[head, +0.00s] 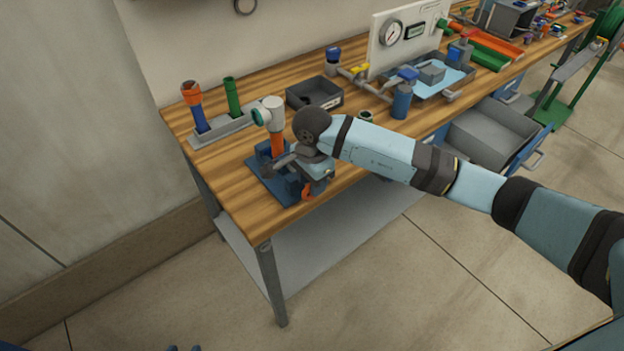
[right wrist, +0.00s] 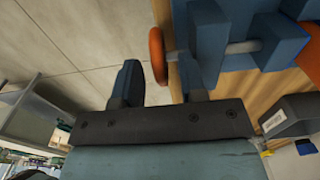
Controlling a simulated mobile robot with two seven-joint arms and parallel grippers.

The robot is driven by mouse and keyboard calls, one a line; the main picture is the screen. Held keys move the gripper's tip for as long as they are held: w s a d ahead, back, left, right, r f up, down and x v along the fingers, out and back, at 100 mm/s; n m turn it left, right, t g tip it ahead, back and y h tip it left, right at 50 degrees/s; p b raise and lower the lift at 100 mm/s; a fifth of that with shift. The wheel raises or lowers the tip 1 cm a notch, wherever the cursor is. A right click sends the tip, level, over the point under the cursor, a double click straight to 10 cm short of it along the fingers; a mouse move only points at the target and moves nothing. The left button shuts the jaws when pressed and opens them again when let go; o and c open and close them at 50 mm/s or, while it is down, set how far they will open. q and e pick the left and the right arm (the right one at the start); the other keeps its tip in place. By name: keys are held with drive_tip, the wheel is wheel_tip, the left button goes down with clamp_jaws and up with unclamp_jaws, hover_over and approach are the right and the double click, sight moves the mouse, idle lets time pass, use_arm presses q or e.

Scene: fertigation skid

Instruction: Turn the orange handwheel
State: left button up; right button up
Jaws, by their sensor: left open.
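The orange handwheel (head: 308,191) sits on the front of the blue fixture (head: 262,187) at the bench's near end, partly hidden by my right gripper (head: 308,172). In the right wrist view the handwheel (right wrist: 158,56) appears edge-on, on a grey shaft (right wrist: 243,47) from the blue block (right wrist: 275,45). My right gripper (right wrist: 165,75) is open. I see no contact; depth is unclear. Only the tips of my left gripper (head: 183,348) show at the bottom edge, away from the bench.
The wooden bench (head: 222,165) also carries a grey rack (head: 225,128) with blue and green tubes, a dark bin (head: 315,93) and a gauge panel (head: 400,38). An open grey drawer (head: 495,132) juts out at the right. The floor in front is clear.

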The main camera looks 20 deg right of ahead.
clamp_jaws()
